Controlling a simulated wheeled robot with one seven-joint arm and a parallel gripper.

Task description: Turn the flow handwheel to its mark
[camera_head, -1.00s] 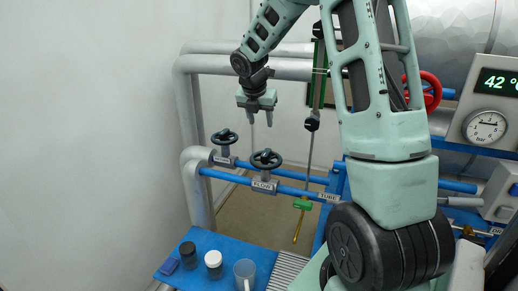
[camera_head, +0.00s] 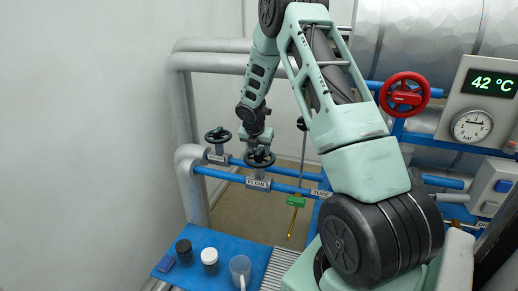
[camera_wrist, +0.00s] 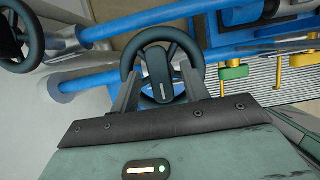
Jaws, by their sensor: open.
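The dark flow handwheel (camera_head: 259,158) sits on the front blue pipe above the FLOW label (camera_head: 257,184). In the wrist view the flow handwheel (camera_wrist: 160,38) lies just beyond my gripper, with its rim and broad central part visible. My gripper (camera_head: 257,147) points down right over the wheel. In the wrist view the gripper (camera_wrist: 159,82) is open, with one finger on each side of the wheel's central part. I cannot tell whether the fingers touch the wheel. No mark for the wheel can be made out clearly.
A second dark handwheel (camera_head: 218,135) stands close by on the left. A green-handled valve (camera_head: 296,201) hangs to the right, by the TUBE label (camera_head: 321,194). A red handwheel (camera_head: 405,94) is at upper right. Jars and a cup (camera_head: 240,270) stand on the blue bench (camera_head: 215,284).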

